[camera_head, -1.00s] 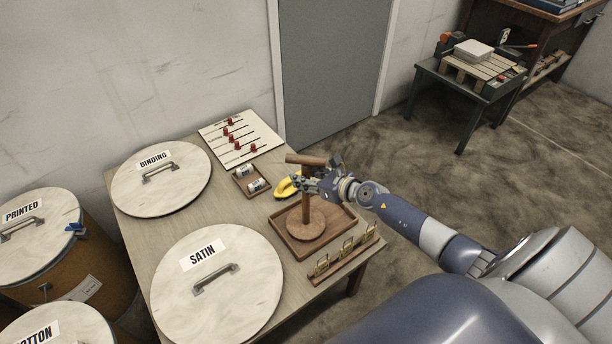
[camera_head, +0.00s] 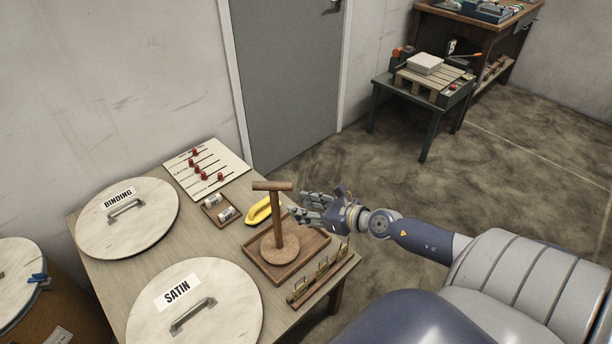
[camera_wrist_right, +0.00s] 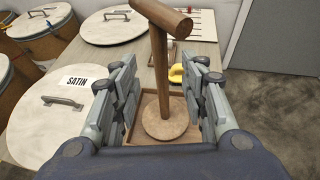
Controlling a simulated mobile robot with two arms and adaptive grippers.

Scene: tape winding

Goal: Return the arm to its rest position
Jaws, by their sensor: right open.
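My right arm comes in from the right in the head view. Its gripper (camera_head: 312,208) is open and empty, just right of the wooden T-shaped stand (camera_head: 279,222) and apart from it. In the right wrist view the open fingers (camera_wrist_right: 160,105) frame the stand's post (camera_wrist_right: 160,75), which rises beyond them. The stand's round base rests in a wooden tray (camera_head: 314,252) on the table. My left gripper is not in view.
The table (camera_head: 160,248) holds round lids marked BINDING (camera_head: 150,215) and SATIN (camera_head: 235,290), a board with red pegs (camera_head: 228,170), a yellow object (camera_head: 259,209), small rolls in a holder (camera_head: 219,222) and a wooden rack (camera_head: 318,284).

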